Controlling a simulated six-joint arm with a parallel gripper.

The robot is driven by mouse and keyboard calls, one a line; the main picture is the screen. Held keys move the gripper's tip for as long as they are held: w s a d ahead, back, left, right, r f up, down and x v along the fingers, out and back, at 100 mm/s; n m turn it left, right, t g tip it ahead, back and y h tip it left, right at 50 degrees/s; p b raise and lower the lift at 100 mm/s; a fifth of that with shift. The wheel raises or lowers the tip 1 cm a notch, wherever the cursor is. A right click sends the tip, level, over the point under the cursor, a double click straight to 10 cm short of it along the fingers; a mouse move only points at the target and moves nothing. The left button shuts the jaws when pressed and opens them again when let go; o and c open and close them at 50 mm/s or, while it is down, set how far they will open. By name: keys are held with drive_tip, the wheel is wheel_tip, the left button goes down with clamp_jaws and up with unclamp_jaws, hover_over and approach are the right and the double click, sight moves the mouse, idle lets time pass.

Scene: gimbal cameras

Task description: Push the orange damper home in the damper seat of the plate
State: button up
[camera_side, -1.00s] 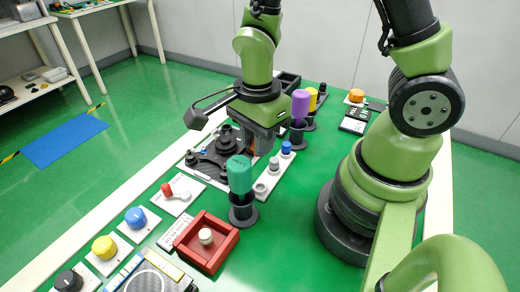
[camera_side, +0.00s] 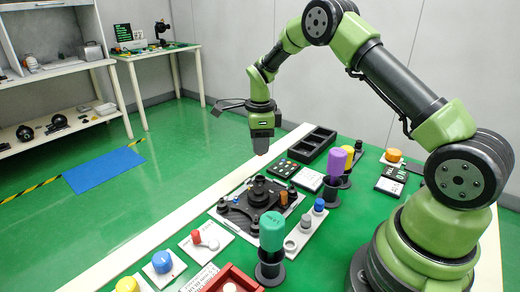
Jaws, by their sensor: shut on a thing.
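The dark plate (camera_side: 243,212) lies on a white board on the green table, with a stepped black round part (camera_side: 259,188) standing near its middle. A small orange piece, seemingly the damper (camera_side: 284,198), stands at the plate's right side. How deep it sits, and its seat, cannot be made out. My gripper (camera_side: 261,150) points down, well above the back of the plate and apart from it. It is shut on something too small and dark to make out.
A white strip with grey and blue pegs (camera_side: 319,205) lies right of the plate. Cups holding a teal cylinder (camera_side: 272,232) and a purple one (camera_side: 337,160) stand nearby. A black bin (camera_side: 311,145) is behind, a red tray (camera_side: 232,278) in front.

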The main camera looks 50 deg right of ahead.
idle(0.3)
drive_tip(key=shift+f, duration=2.9)
drive_tip(key=shift+f, duration=0.95)
drive_tip(key=o, duration=1)
drive_tip(key=shift+c, duration=0.2)
wheel_tip(320, 180, up, 10)
drive_tip(key=shift+f, duration=0.1)
